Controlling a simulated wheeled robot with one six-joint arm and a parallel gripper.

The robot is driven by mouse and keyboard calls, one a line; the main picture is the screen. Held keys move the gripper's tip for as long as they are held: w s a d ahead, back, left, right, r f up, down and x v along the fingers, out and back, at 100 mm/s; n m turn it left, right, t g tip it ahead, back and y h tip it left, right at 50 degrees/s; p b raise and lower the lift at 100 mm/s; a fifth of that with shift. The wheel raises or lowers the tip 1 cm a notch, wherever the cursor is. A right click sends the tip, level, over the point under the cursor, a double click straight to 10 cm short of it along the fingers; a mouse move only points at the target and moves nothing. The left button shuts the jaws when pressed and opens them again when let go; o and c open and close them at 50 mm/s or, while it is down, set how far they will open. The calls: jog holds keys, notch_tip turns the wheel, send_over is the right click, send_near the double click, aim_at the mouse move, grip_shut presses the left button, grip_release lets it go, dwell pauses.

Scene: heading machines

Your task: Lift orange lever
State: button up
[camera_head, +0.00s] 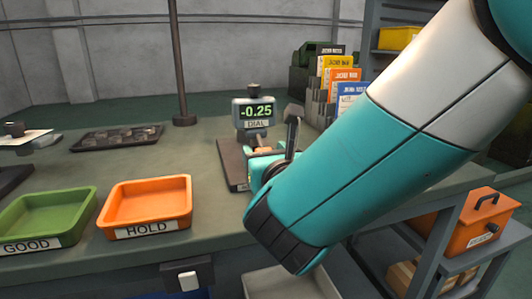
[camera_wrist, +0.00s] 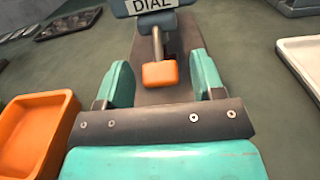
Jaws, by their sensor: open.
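The orange lever (camera_wrist: 160,75) is a small orange block at the front of the dial gauge, in the middle of the wrist view. In the head view the lever (camera_head: 262,150) is partly hidden by my gripper and arm. The dial gauge (camera_head: 254,112) stands on a dark base and reads -0.25. My gripper (camera_wrist: 162,84) is open, with one teal finger on each side of the lever. A gap shows between the lever and each finger. In the head view my gripper (camera_head: 268,162) is mostly hidden behind my arm.
An orange HOLD tray (camera_head: 148,231) and a green GOOD tray (camera_head: 30,243) stand at the bench's front left. A dark tray (camera_head: 117,137) lies behind them by a post (camera_head: 178,60). Job folders (camera_head: 340,75) stand behind the gauge. A pale tray (camera_wrist: 304,62) lies right in the wrist view.

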jog(key=c, duration=0.9)
jog(key=shift+c, duration=0.2)
jog(key=shift+r+p, duration=0.15)
jog(key=shift+p, duration=0.25)
